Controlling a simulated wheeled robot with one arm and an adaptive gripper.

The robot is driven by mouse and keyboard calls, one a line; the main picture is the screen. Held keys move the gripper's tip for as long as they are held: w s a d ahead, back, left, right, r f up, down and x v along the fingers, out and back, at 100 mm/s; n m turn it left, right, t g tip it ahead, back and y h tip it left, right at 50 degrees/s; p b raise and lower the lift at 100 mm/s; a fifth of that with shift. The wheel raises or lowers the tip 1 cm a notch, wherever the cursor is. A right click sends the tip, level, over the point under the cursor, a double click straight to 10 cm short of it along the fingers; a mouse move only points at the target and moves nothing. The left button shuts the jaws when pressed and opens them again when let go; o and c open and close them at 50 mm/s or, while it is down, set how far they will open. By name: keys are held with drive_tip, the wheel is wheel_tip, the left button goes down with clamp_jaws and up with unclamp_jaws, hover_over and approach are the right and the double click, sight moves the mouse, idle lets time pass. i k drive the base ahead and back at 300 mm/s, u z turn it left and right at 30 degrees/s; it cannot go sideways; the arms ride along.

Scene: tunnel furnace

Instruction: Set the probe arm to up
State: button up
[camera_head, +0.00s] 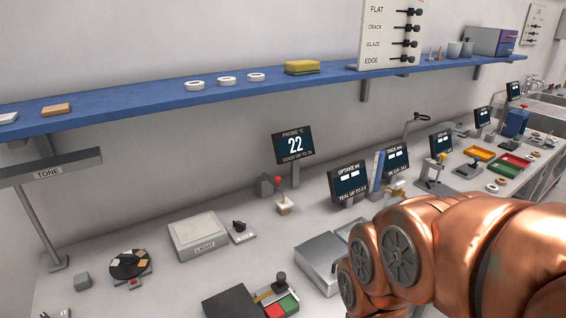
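The probe display (293,147) stands at the back of the bench and reads 22 under "PROBE °C". Below it is a small grey block (266,187) with a red-tipped part (278,183) beside it, which looks like the probe arm. The red tip is just above a small pale piece (284,206) on the bench. At this size I cannot tell whether the arm is raised or lowered, or whether it touches the pale piece. My copper arm fills the lower right. My gripper is not in view.
A blue shelf (180,98) runs along the wall above the bench. Left of the probe are a light plate (198,234) and a black round turntable (129,264). The uptake display (349,180) stands to the right. A metal box (318,262) sits in front, near my arm.

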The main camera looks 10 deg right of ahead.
sight(275, 184)
drive_tip(key=u, duration=0.1)
drive_tip(key=k, duration=0.7)
drive_tip(key=z, duration=0.2)
drive_tip(key=i, duration=1.05)
drive_tip(key=u, duration=1.4)
